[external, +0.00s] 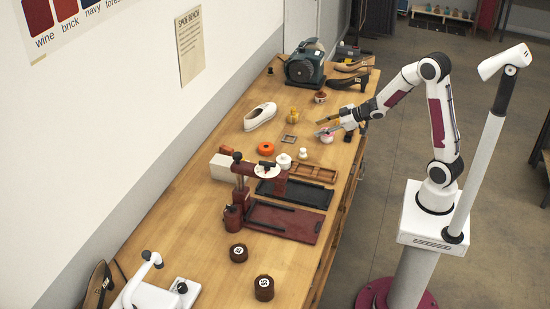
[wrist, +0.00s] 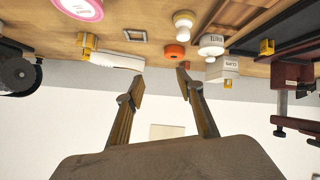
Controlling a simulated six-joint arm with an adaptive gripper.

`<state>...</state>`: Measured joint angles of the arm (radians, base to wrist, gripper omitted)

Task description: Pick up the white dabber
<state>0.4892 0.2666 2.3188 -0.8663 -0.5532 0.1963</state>
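The white dabber (external: 303,153) stands on the bench as a small knobbed piece, just right of a white round tin (external: 284,160). In the wrist view the dabber (wrist: 184,20) is near the top, with a white rounded head and a pale yellowish end. My gripper (external: 322,126) is above the bench, beyond the dabber and apart from it. In the wrist view its two fingers (wrist: 160,80) are spread with nothing between them.
A pink-lidded tin (external: 326,138) sits close under my gripper. A wooden tray (external: 314,172) and a dark red press (external: 240,195) stand nearer the camera.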

